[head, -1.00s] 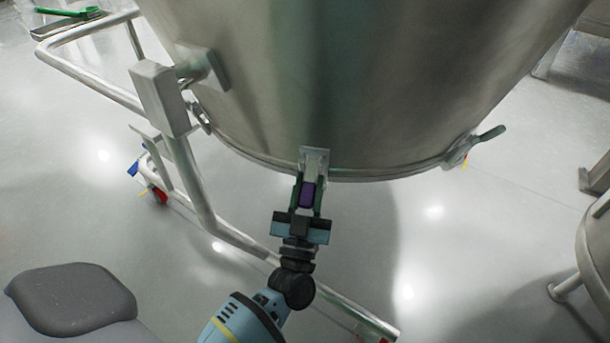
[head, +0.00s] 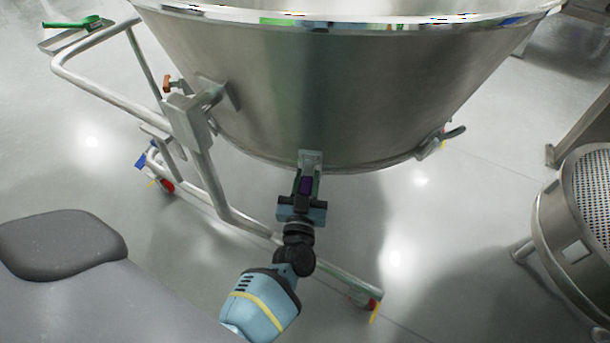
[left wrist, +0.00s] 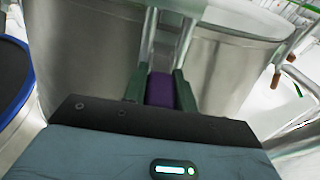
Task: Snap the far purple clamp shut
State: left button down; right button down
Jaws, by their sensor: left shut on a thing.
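The purple clamp (head: 306,185) is on the near lower rim of the large steel bowl (head: 350,90), below a small metal bracket (head: 311,158). My left gripper (head: 305,190) is shut on the clamp's purple grip, with a green finger on each side of it. The purple grip also shows between the fingers in the left wrist view (left wrist: 160,90). Whether the clamp is latched is not clear. Another clamp (head: 440,141), with a grey lever sticking out, is on the bowl's rim at the right; no purple shows on it. My right gripper is not in view.
A tubular steel trolley frame (head: 200,175) with castors carries the bowl at the left, and its lower bar runs behind my left arm. A steel vessel with a perforated top (head: 575,235) stands at the right. A green-handled tool (head: 70,23) lies at the far left.

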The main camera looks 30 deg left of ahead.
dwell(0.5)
pick_arm(q)
jog(key=c, duration=1.1)
grip_release()
jog(key=shift+s, duration=0.15)
